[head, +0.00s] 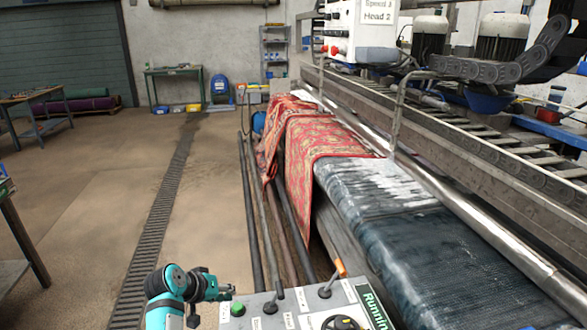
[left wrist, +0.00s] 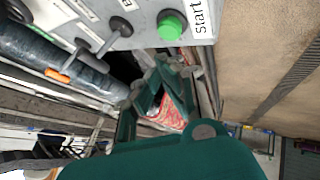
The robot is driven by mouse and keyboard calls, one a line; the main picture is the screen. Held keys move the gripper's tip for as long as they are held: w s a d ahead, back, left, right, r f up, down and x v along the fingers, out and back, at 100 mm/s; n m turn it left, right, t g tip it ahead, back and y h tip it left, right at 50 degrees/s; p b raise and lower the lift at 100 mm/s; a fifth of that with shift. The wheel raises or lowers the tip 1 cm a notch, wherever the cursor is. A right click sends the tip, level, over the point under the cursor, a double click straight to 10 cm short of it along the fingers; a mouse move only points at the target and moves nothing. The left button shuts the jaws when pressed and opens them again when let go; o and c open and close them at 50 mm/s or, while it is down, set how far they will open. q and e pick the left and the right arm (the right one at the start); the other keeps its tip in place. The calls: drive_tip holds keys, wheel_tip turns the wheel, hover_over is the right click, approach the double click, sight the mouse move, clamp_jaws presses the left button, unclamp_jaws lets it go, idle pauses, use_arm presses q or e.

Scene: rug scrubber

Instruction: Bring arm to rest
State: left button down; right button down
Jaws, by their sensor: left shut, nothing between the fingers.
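My left gripper (head: 226,290) is at the bottom of the head view, at the end of my teal arm. It is shut and empty, just above and left of the control panel (head: 262,320). The panel's green start button (head: 237,309) is close below the gripper. In the left wrist view the gripper's green fingers (left wrist: 168,68) come together below the start button (left wrist: 171,25), with a visible gap from it. My right gripper is not in view.
The panel carries a black lever (head: 278,288) and an orange-handled lever (head: 340,268). Beyond it, a red patterned rug (head: 315,150) lies over the scrubber's wet dark belt (head: 420,235). Open floor (head: 90,200) with a drain grate (head: 155,225) is on the left.

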use_arm(q)
drive_tip(key=s+a+f+m+g+y, duration=0.15)
drive_tip(key=s+f, duration=0.25)
drive_tip(key=s, duration=0.6)
drive_tip(key=s+a+f+m+g+y, duration=0.1)
drive_tip(key=s+a+f+y, duration=0.15)
drive_tip(key=s, duration=0.75)
drive_tip(key=s+d+r+m+g, duration=0.1)
drive_tip(key=s+d, duration=0.1)
drive_tip(key=s, duration=0.7)
drive_tip(key=s+d+r+m, duration=0.1)
drive_tip(key=s+d, duration=0.1)
drive_tip(key=s, duration=0.7)
wheel_tip(320, 180, down, 26)
drive_tip(key=s+r+g, duration=0.1)
drive_tip(key=g, duration=0.1)
drive_tip(key=s+a+f, duration=0.3)
drive_tip(key=s+f, duration=1.4)
drive_tip(key=shift+f+g, duration=0.3)
drive_tip(key=shift+g, duration=0.15)
